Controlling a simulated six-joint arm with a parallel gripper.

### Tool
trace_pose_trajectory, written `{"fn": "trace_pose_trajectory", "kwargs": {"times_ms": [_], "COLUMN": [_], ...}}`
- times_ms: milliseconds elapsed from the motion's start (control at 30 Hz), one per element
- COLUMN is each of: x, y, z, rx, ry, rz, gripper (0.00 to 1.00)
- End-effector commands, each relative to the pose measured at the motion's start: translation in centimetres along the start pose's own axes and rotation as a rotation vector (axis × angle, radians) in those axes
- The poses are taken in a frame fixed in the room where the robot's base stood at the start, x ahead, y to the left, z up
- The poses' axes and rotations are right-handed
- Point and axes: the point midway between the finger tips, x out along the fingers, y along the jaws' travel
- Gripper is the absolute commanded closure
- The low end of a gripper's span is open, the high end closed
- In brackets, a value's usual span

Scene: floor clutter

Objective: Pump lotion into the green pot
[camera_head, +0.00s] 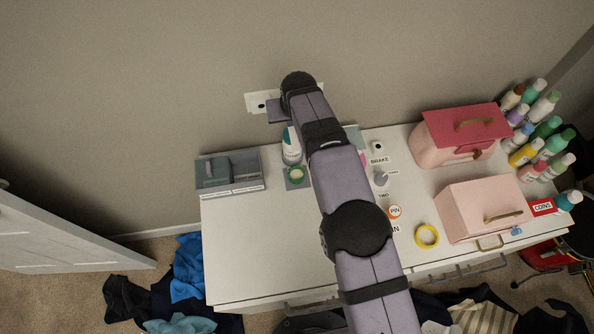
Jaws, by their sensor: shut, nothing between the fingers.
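A white bottle with a teal band (291,152) stands on the white dresser top, left of my arm. It looks like the lotion bottle; its upper end is close to my wrist, and I cannot make out a pump head. A small green round pot (296,175) sits just in front of the bottle on a grey-green square. My arm reaches from the bottom of the view up over the dresser, its wrist above the bottle in the picture. My gripper's fingers are hidden, so I cannot tell whether they touch the bottle.
A grey tray (248,165) lies left of the bottle. Right of my arm are a yellow tape ring (427,236), a pink box (482,207), a red-lidded pink case (459,134) and several bottles (540,147). The dresser's front left (250,250) is clear. Clothes (187,268) lie on the floor.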

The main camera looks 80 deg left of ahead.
Motion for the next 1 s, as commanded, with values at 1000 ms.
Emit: {"fn": "trace_pose_trajectory", "kwargs": {"times_ms": [1000], "x": [-1.0], "y": [0.0], "z": [-0.4], "rx": [0.0], "ry": [-0.002], "rz": [0.0], "gripper": [1.0]}}
